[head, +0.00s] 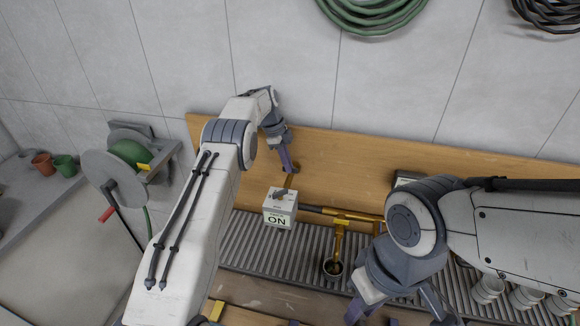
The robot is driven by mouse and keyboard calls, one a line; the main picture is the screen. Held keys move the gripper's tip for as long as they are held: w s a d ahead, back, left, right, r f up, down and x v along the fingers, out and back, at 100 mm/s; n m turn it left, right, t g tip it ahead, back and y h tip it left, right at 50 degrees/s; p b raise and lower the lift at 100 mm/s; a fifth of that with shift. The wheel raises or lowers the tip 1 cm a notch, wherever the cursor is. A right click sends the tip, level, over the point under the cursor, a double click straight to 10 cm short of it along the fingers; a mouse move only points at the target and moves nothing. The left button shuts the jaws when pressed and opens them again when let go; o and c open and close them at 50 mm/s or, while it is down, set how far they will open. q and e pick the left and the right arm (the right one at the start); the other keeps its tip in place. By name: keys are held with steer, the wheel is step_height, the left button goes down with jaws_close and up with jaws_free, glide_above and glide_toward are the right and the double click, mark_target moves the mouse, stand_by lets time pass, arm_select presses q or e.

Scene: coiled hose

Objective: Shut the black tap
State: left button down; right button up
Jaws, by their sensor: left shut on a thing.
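A black tap is not clearly visible; part of the pipework is hidden behind my right arm. A brass tap (341,232) on a pipe sits to the right of the box. My right gripper (396,308) has its fingers spread at the bottom edge, partly cut off.
A wooden backboard (345,157) runs along the tiled wall. A hose reel (112,175) stands at left. A green hose coil (370,14) hangs above. White cups (488,287) stand at right.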

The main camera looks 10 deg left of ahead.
arm_select(q)
steer(key=shift+r, duration=0.1)
steer(key=c, duration=1.1)
jaws_free()
steer(key=shift+c, duration=0.2)
steer(key=shift+r+p, duration=2.4)
steer(key=shift+r, duration=1.1)
steer(key=shift+d, duration=0.1)
